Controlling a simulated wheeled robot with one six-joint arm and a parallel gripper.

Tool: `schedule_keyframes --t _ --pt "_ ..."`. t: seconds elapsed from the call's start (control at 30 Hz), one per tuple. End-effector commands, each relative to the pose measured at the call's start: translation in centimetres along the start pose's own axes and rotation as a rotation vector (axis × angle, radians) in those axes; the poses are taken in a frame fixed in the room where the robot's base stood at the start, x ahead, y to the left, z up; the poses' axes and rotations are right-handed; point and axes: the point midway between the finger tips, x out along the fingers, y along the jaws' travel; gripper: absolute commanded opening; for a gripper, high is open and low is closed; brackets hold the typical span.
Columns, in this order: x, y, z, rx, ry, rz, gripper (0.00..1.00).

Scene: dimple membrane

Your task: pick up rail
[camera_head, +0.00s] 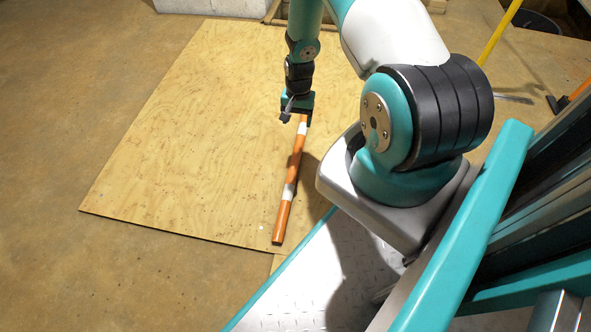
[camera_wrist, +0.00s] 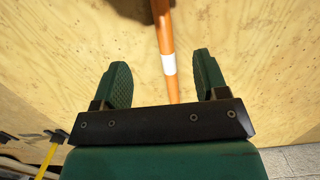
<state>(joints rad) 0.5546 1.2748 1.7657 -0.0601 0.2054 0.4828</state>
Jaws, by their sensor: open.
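The rail (camera_head: 283,215) is a long orange-brown bar with white bands. It lies on a plywood sheet (camera_head: 170,140) in the head view, running from near my base up to beneath my gripper (camera_head: 297,112). In the wrist view my gripper (camera_wrist: 162,80) is open, with its two green fingers spread apart. The rail (camera_wrist: 162,30) runs between the fingers there, with a white band near their tips. I cannot tell how high the fingers are above the rail. The rail's far end is hidden by my gripper in the head view.
A pale block (camera_head: 212,6) stands at the back edge of the plywood. A yellow pole (camera_head: 497,35) and a dark bucket (camera_head: 537,22) are at the upper right. The plywood left of the rail is clear.

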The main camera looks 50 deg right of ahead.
Motion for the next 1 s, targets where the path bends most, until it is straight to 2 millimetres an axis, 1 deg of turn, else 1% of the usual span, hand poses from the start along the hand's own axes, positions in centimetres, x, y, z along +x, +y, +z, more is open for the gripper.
schedule_keyframes --t 0.03,0.17,0.4,0.5,0.63,0.87,1.0 --pt "1.2 0.3 -0.1 0.008 -0.001 0.002 0.67" --pt "3.6 0.5 -0.2 0.013 -0.001 0.005 0.67" --pt "9.3 0.4 -0.1 0.011 -0.002 0.005 0.67" --pt "11.2 0.4 -0.1 0.011 -0.001 0.004 0.67" --pt "12.7 0.4 -0.1 0.011 -0.001 0.004 0.67" --pt "13.6 0.4 0.0 0.011 -0.001 0.004 0.67" --pt "15.3 0.3 0.2 0.011 -0.001 0.004 0.67"
